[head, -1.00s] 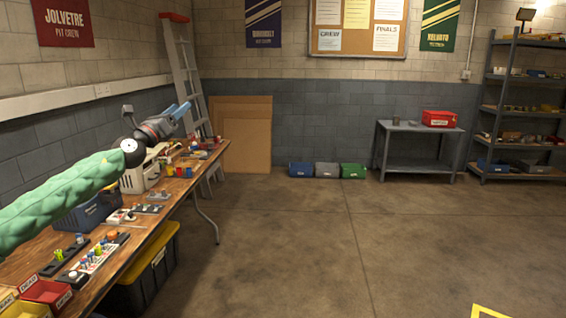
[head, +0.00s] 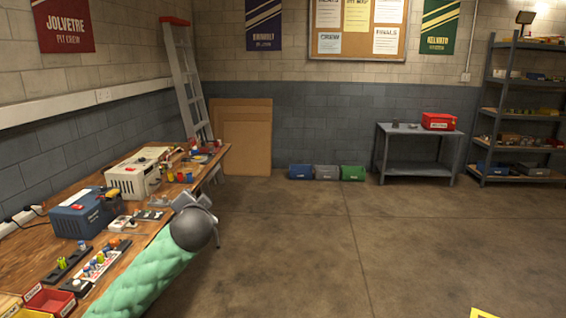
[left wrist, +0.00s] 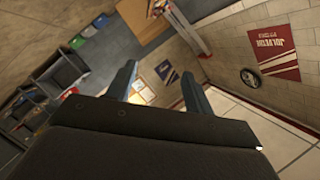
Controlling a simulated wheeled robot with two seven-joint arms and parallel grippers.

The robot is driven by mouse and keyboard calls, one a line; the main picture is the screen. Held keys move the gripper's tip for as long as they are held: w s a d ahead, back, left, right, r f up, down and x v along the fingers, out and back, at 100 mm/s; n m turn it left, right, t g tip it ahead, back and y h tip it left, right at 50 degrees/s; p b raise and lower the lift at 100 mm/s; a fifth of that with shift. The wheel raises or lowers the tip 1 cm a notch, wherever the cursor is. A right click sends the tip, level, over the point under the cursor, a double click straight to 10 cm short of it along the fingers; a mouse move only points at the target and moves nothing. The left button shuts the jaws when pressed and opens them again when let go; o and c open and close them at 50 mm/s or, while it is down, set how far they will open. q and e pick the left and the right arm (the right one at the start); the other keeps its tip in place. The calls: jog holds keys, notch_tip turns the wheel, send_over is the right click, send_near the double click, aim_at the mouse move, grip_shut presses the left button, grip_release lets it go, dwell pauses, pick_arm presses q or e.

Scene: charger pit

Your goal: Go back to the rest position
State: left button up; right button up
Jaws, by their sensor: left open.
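My left arm, in a green padded sleeve, comes in at the bottom left of the head view. Its wrist is at the right edge of the wooden workbench (head: 125,252), and the gripper itself is mostly hidden behind the dark round wrist joint. In the left wrist view my left gripper (left wrist: 158,82) shows two blue-grey fingers spread apart with nothing between them. It faces the room's walls and banners, with no object near the fingers. My right gripper is not in either view.
The bench holds a blue charger box (head: 85,213), a beige charger box (head: 138,175), battery racks and a red bin (head: 48,300). A ladder (head: 187,85) leans behind it. A grey table (head: 415,130) and shelving (head: 520,110) stand far right. The middle floor is clear.

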pick_arm(q)
jog(key=s+d+f+n+g+h+p, duration=0.1)
jog(key=s+d+f+g+h+p, duration=0.2)
jog(key=s+f, duration=0.7)
jog(key=s+d+f+n+g+h, duration=0.1)
jog(key=s+d+f+g+h, duration=0.2)
jog(key=s+f, duration=0.65)
jog(key=s+d+f+n+g+p, duration=0.1)
jog(key=s+f+g, duration=0.1)
jog(key=s+f, duration=0.4)
jog(key=s+d+f+g+p, duration=0.1)
jog(key=s+f, duration=0.4)
jog(key=s, duration=0.8)
jog(key=s+d+f+n+g+p, duration=0.1)
jog(key=s+f+g+p, duration=0.1)
jog(key=s+f, duration=0.4)
jog(key=s+g, duration=0.1)
jog(key=s, duration=0.2)
jog(key=shift+s+d+f+n+g, duration=0.15)
jog(key=shift+s+f+n+g, duration=0.15)
jog(key=shift+s+f+g, duration=0.1)
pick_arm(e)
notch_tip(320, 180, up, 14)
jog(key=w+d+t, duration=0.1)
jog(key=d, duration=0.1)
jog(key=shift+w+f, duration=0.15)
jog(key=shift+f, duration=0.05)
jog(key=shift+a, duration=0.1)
